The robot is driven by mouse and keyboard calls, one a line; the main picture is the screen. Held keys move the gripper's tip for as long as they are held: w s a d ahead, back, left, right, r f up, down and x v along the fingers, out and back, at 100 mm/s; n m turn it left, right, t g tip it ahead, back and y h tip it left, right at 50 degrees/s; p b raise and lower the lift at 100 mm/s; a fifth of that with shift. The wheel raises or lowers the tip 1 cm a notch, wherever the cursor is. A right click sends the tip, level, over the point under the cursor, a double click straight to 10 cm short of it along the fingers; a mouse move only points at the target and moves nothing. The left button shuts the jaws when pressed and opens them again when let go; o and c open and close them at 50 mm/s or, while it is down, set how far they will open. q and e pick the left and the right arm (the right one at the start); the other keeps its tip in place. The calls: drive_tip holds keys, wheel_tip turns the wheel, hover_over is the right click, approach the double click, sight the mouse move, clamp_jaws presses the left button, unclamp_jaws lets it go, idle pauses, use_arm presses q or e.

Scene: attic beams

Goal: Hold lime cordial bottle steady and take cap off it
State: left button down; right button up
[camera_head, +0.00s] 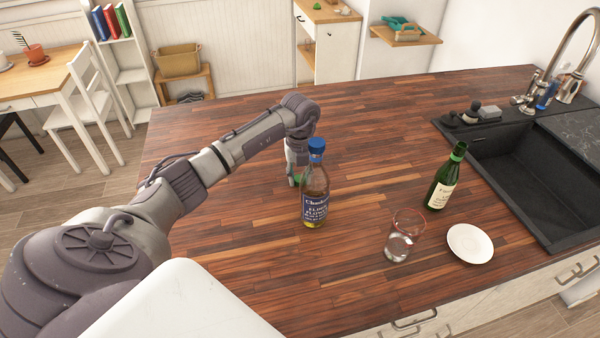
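A clear bottle (314,190) with a blue cap (316,146), amber contents and a dark blue label stands upright on the wooden counter. The label seems to read "elder flower". A dark green bottle (443,180) with a green cap (459,149) and a cream label stands upright to the right. I cannot read on either that it is lime cordial. My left gripper (295,172) points down just behind and left of the blue-capped bottle, partly hidden by it. A small green patch shows by its fingertips. I cannot tell if it touches anything. My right gripper is out of view.
An empty glass (404,238) and a white saucer (470,244) stand near the counter's front edge. A black sink (530,185) with a tap lies at the right. The back and middle of the wooden counter (390,120) are clear.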

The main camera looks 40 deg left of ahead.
use_arm(q)
drive_tip(key=shift+f, duration=0.1)
drive_tip(key=shift+f, duration=0.15)
drive_tip(key=c, duration=0.8)
unclamp_jaws()
drive_tip(key=shift+r, duration=0.35)
wheel_tip(320, 180, up, 12)
drive_tip(key=b, duration=0.2)
drive_tip(key=shift+f+b, duration=0.15)
drive_tip(key=shift+b, duration=0.15)
